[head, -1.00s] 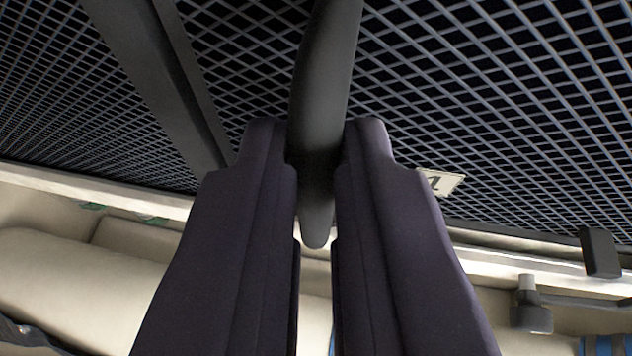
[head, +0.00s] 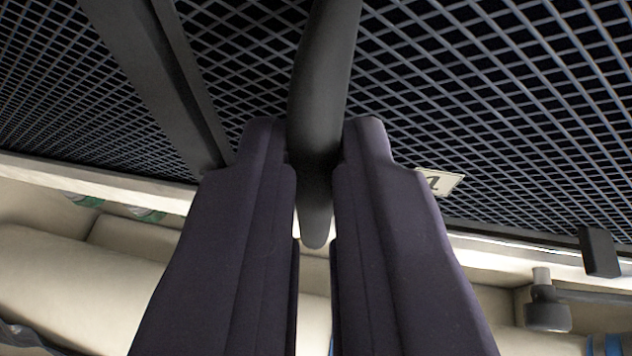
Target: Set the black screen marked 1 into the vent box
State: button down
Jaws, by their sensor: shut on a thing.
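The black screen (head: 480,75) is a large dark mesh panel that fills the upper part of the head view. A pale label (head: 439,183) marked 1 is on it, right of my gripper. A dark bar (head: 160,85) crosses the mesh at left, and a dark block (head: 599,252) sits at its lower right edge. My gripper (head: 315,150) is shut on the screen's black handle (head: 322,60), whose rounded end shows between the fingers. My fingers hide part of the mesh. I cannot make out the vent box.
Below the screen lie a pale ledge (head: 95,184) and cream padded shapes (head: 120,285). A grey fitting (head: 547,308) with a rod stands at lower right, near a blue item (head: 608,345). Small green patches (head: 85,200) show at left.

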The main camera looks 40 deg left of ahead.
jog(key=shift+f+b, duration=0.55)
jog(key=shift+b, duration=0.05)
jog(key=c, duration=1.1)
grip_release()
jog(key=shift+f, duration=0.1)
jog(key=shift+s+d, duration=0.1)
jog(key=v, duration=0.7)
jog(key=shift+s+d+r, duration=0.15)
jog(key=shift+s+r, duration=0.05)
jog(key=shift+r, duration=0.1)
jog(key=w+d+f+m+t+h+b, duration=0.1)
jog(key=d+m+h+b, duration=0.3)
jog(key=d, duration=0.8)
jog(key=w+d+f+m+t+h+b, duration=0.1)
jog(key=d+f+m+t+h+b, duration=0.3)
jog(key=d+b, duration=0.5)
jog(key=d+h, duration=0.1)
jog(key=d, duration=0.2)
jog(key=shift+w, duration=0.15)
